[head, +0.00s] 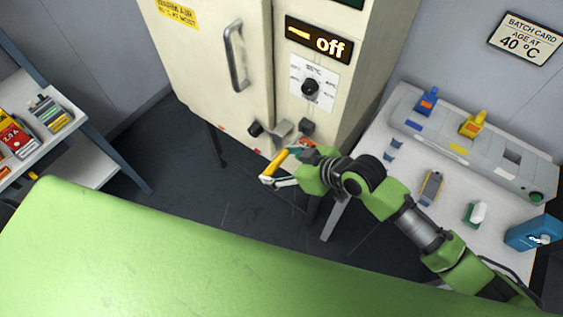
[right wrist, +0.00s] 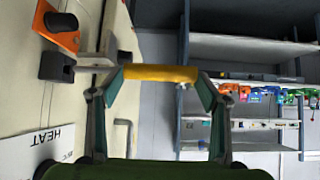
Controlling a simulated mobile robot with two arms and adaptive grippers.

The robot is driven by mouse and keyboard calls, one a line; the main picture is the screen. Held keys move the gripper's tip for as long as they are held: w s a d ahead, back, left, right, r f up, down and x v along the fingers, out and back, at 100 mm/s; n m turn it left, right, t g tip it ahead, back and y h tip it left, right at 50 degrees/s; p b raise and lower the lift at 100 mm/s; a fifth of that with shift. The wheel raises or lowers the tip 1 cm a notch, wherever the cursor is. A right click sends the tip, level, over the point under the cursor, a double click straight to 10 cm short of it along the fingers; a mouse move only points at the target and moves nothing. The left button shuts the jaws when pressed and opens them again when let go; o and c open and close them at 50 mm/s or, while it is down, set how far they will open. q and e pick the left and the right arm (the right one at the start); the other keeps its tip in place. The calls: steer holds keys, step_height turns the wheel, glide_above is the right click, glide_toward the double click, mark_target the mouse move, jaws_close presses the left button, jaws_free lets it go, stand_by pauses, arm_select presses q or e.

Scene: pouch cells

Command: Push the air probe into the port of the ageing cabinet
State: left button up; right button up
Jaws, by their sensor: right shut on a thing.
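The ageing cabinet (head: 215,60) is cream, with a tall door handle and a display reading "off". My right gripper (head: 274,168) is in front of its lower part, shut on the yellow air probe (head: 276,162). In the right wrist view the probe (right wrist: 160,73) lies crosswise between the two fingertips. On the cabinet face are an orange plate with a black round fitting (right wrist: 60,28), a black block (right wrist: 57,66) and a grey bracket (right wrist: 97,60). I cannot tell for sure which is the port. The probe looks apart from the orange plate. My left gripper is not in view.
A dial (head: 310,87) sits above the fittings. A white table (head: 400,190) at right holds a grey rack with blue and yellow pieces. Shelves (head: 70,160) with boxes stand at left. A green surface (head: 150,260) fills the foreground. Dark floor (head: 170,150) lies between.

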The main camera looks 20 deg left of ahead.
mark_target(293, 143)
steer(key=shift+r+p, duration=0.1)
steer(key=shift+p, duration=0.35)
stand_by(0.6)
steer(key=w+d+b, duration=0.2)
steer(key=w+b, duration=0.2)
steer(key=w, duration=0.3)
steer(key=shift+d, duration=0.3)
stand_by(2.3)
steer(key=o, duration=1.2)
steer(key=shift+w, duration=0.25)
steer(key=shift+d, duration=0.1)
steer(key=v, duration=1.2)
